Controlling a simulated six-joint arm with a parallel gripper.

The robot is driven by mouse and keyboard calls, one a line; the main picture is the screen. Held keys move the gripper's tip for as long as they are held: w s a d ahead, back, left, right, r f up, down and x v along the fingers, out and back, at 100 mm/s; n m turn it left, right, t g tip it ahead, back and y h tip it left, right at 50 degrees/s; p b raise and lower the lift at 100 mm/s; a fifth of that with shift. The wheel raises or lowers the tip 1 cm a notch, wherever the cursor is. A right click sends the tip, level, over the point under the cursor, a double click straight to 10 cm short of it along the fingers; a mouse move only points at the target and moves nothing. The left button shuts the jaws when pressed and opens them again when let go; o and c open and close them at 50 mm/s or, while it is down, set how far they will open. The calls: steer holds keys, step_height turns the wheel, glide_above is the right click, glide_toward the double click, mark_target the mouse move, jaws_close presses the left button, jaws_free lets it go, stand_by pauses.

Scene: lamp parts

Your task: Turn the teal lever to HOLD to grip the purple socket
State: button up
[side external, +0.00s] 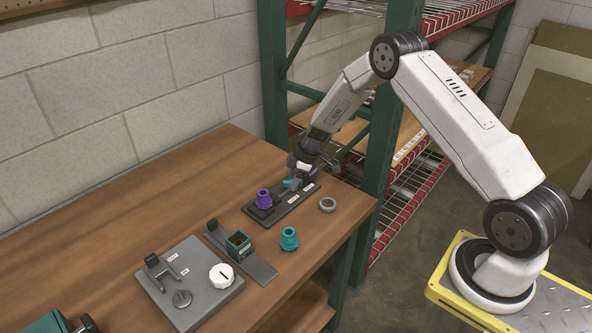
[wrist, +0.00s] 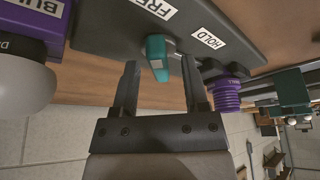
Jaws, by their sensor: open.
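The teal lever (wrist: 156,52) stands on a dark plate (wrist: 105,28) in the wrist view. The plate bears a FREE label (wrist: 156,8) and a HOLD label (wrist: 208,38). My gripper (wrist: 160,66) is open, with one finger on each side of the lever's near end; whether either finger touches it I cannot tell. The ribbed purple socket (wrist: 226,94) sits in a dark holder at the plate's right end. In the side view, the purple socket (side external: 264,198) stands upright on the plate, and my gripper (side external: 298,182) is low over the lever (side external: 289,184).
A white bulb (wrist: 25,95) with a purple BUL-lettered part is close left of my gripper. A grey ring (side external: 328,205), a teal socket (side external: 289,240), a teal box fixture (side external: 238,246) and a grey panel with a white knob (side external: 222,276) are on the wooden table (side external: 150,196).

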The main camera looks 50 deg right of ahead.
jaws_close()
steer(key=shift+m, duration=0.5)
steer(key=m, duration=0.2)
steer(key=m+t+h, duration=0.1)
steer(key=m, duration=0.1)
steer(key=shift+a+h, duration=0.1)
steer(key=shift+h, duration=0.2)
steer(key=shift+m+h, duration=0.5)
steer(key=shift+m, duration=0.8)
steer(key=shift+m+h, duration=0.6)
steer(key=shift+m, duration=0.9)
jaws_free()
steer(key=shift+s+r, duration=0.1)
steer(key=shift+r, duration=0.05)
